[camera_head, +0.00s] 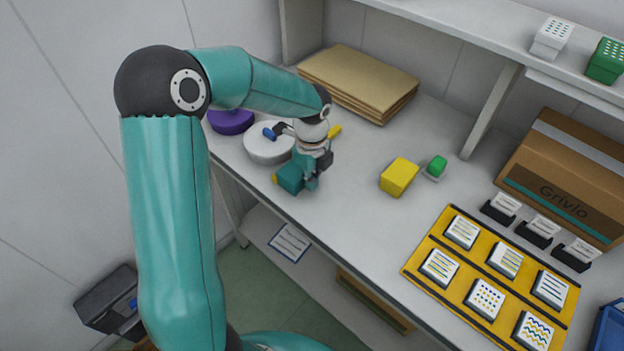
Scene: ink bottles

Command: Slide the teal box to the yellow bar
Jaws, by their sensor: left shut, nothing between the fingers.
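The teal box (290,178) sits near the front edge of the white table, left of my left gripper (311,184). That gripper points down, is shut and empty, and is close beside the box; I cannot tell whether they touch. Yellow shows at two places, behind the wrist (334,131) and at the box's left edge (275,179). These look like ends of one yellow bar, its middle hidden by the box and gripper. Whether the box touches the bar is unclear. My right gripper is not in view.
A white round item (268,146) with a blue piece and a purple disc (232,121) lie left of the gripper. A yellow block (399,177) and green item (437,165) stand to the right. The table between gripper and yellow block is clear.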

